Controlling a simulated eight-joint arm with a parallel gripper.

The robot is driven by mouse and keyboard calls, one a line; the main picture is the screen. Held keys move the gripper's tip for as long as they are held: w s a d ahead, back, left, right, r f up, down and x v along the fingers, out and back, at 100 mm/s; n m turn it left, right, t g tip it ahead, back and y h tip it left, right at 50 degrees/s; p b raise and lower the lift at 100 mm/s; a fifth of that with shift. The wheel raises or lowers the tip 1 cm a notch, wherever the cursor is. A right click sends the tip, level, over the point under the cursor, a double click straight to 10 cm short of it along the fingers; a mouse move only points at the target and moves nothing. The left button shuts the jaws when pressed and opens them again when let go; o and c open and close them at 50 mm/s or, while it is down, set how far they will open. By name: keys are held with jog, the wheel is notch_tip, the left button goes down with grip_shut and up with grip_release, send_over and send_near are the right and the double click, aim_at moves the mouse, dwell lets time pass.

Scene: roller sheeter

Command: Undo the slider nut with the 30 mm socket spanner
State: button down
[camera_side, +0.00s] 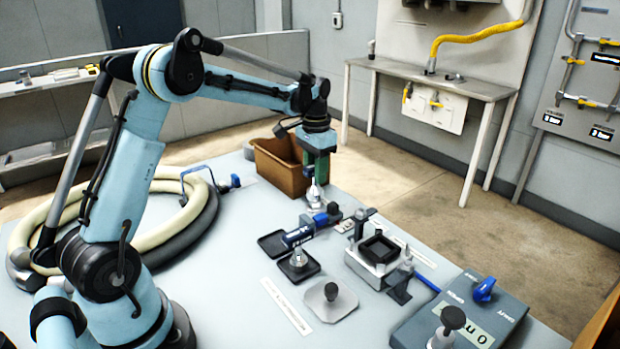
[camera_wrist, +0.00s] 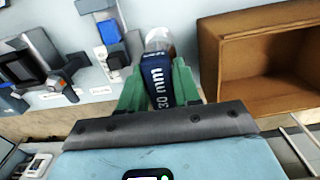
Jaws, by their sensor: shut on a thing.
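My gripper (camera_side: 317,170) has green fingers and is raised above the table's back edge, beside the brown box. In the wrist view my gripper (camera_wrist: 160,85) is shut on the dark blue handle of the 30 mm socket spanner (camera_wrist: 158,82), whose "30 mm" mark is readable. The spanner's metal end (camera_side: 314,192) points down below the fingers in the side view. The fixture with a black square frame (camera_side: 378,250) stands to the right and nearer the camera; it also shows at left in the wrist view (camera_wrist: 25,60). I cannot pick out the slider nut for sure.
A second blue-handled tool (camera_side: 298,236) is by a dark square tray (camera_side: 299,268). A plate with a black knob (camera_side: 330,300) and a control box with a blue switch (camera_side: 460,312) lie nearer. The brown box (camera_side: 278,166) is open-topped. A coiled hose (camera_side: 185,222) lies left.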

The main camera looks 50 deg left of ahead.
jog(key=shift+f, duration=1.4)
dwell(0.9)
jog(key=n, duration=0.3)
jog(key=shift+n, duration=0.3)
jog(key=shift+n, duration=0.3)
jog(key=n, duration=0.3)
dwell(0.3)
